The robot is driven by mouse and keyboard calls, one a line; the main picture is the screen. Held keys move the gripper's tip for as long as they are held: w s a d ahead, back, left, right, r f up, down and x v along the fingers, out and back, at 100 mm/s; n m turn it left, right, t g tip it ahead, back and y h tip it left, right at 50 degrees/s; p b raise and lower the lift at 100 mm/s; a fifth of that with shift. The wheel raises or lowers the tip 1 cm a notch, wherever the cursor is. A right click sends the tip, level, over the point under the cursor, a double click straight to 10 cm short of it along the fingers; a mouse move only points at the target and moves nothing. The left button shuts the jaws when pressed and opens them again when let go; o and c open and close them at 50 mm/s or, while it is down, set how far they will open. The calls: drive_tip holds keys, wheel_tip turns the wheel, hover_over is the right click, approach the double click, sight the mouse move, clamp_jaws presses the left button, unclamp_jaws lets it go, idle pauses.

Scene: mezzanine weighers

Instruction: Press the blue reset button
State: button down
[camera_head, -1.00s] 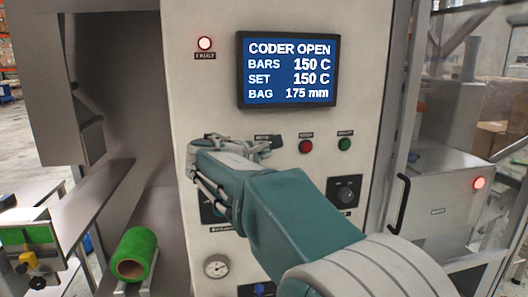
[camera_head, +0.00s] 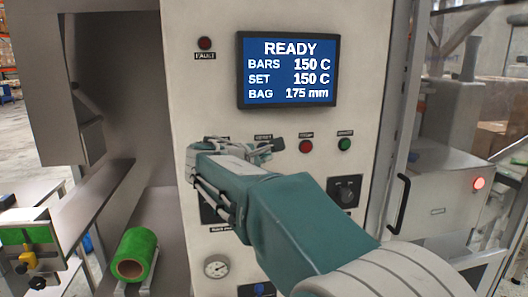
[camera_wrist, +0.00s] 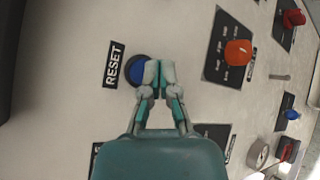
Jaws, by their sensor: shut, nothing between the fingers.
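The blue reset button (camera_wrist: 136,70) sits in a dark ring beside its RESET label (camera_wrist: 114,66) in the wrist view. My gripper (camera_wrist: 159,68) is shut and empty, with its fingertips over the right part of the button. Whether they still touch it I cannot tell. The display (camera_head: 288,70) reads READY, with bars and set at 150 C and bag at 175 mm. The fault lamp (camera_head: 205,43) is dark.
A green roll (camera_head: 135,254) lies at lower left.

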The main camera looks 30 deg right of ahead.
drive_tip(key=s, duration=0.2)
drive_tip(key=s+a, duration=0.1)
drive_tip(key=s, duration=0.1)
drive_tip(key=shift+s+a, duration=0.2)
drive_tip(key=shift+s, duration=0.2)
idle(0.8)
drive_tip(key=s+a+f+m+g+y, duration=0.1)
drive_tip(key=s+a+f+m+y, duration=0.5)
drive_tip(key=s+f, duration=0.4)
drive_tip(key=s+a+f+m+g+y, duration=0.1)
drive_tip(key=s+a+f+m+y, duration=0.5)
drive_tip(key=s+f, duration=0.4)
drive_tip(key=shift+s+a+f+y, duration=0.2)
drive_tip(key=shift+s+a+y, duration=0.55)
drive_tip(key=shift+s, duration=1)
